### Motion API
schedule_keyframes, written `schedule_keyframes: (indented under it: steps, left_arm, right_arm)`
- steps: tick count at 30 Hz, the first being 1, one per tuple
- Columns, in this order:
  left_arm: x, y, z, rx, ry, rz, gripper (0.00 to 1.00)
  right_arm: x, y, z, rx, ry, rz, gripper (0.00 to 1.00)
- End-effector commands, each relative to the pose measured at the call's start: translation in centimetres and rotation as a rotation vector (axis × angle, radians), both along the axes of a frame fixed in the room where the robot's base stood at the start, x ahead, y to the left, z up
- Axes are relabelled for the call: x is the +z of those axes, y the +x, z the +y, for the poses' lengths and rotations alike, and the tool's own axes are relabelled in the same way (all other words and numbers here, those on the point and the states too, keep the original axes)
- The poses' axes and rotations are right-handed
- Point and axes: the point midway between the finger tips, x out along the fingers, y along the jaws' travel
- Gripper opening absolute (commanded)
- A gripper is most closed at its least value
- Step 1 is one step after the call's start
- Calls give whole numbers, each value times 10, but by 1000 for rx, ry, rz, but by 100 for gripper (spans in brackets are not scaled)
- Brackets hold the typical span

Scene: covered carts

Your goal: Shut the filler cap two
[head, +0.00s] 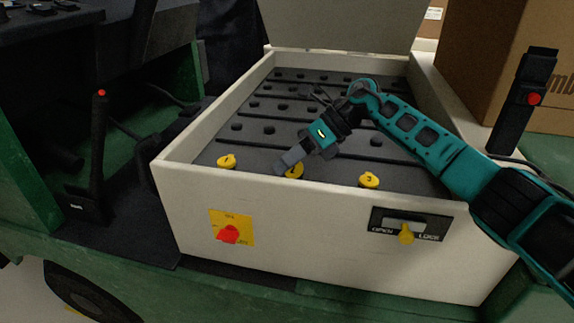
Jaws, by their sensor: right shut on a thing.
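The filler cap two (295,171) is the yellow middle cap in the front row, on the dark battery top inside the cream box. My right gripper (284,166) reaches in from the right, points down to the left, and is shut on this cap. The fingers hide part of the cap, so I cannot tell whether it is fully seated. Yellow cap one (226,161) is to the left and yellow cap three (369,180) to the right. My left gripper is not in view.
The cream box wall (190,200) stands in front of the caps, with a red switch (228,234) and a yellow latch (406,234) on its face. The raised lid (340,25) is behind. A black lever (98,150) stands left; a cardboard box (510,60) is at right.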

Motion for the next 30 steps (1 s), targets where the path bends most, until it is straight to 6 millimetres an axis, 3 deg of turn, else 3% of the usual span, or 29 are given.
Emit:
schedule_keyframes:
  steps: [15,16,21,30]
  left_arm:
    - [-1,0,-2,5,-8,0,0]
    - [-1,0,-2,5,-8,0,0]
    - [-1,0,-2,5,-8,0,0]
    - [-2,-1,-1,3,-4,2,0]
  right_arm:
    - [1,2,-1,-3,7,18,0]
    - [1,2,-1,-3,7,18,18]
    - [0,1,-1,-2,6,19,34]
    - [2,1,-2,-2,6,19,36]
